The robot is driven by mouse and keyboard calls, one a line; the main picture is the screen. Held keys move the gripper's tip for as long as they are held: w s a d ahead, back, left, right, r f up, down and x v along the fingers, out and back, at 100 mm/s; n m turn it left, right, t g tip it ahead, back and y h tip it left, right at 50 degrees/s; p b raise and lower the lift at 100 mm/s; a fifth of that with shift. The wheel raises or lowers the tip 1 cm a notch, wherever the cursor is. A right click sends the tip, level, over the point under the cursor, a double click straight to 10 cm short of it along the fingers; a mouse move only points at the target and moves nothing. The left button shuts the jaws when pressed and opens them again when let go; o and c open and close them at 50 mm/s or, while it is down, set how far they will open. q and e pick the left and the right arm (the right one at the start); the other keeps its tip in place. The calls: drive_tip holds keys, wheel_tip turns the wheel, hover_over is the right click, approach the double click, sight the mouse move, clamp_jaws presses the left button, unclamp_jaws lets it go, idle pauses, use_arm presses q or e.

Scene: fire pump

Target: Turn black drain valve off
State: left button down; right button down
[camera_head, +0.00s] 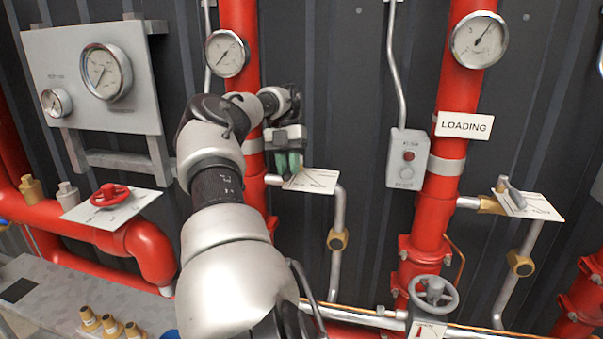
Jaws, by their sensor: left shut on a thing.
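My left arm comes up from the bottom centre. Its gripper (288,165), with green finger pads, points down at the left end of a white label plate (318,181) beside the left red riser pipe. The gripper is shut on a valve handle at this plate. The handle is hidden by the fingers, so I cannot tell its colour or its angle. A grey pipe (338,210) runs down from this valve. The plate's lettering is too small to read. My right gripper is not in view.
A second lever valve (512,192) with a grey handle sits on the right riser. A grey handwheel (433,293) is at bottom right, a red handwheel (110,194) at left. A grey switch box (408,158) hangs between the risers. Gauges sit along the top.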

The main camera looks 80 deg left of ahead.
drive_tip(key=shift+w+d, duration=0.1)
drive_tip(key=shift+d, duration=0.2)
use_arm(q)
drive_tip(key=c, duration=1)
unclamp_jaws()
drive_tip(key=shift+o, duration=0.2)
wheel_tip(320, 180, up, 4)
drive_tip(key=shift+a+f, duration=0.15)
drive_tip(key=shift+f, duration=0.1)
drive_tip(key=w+d+r+b, duration=0.2)
drive_tip(key=w+d+r, duration=0.5)
drive_tip(key=w+d, duration=0.1)
drive_tip(key=shift+d+r, duration=0.25)
drive_tip(key=shift+d, duration=0.1)
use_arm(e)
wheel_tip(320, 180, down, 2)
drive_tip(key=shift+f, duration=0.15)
use_arm(q)
drive_tip(key=shift+f, duration=0.1)
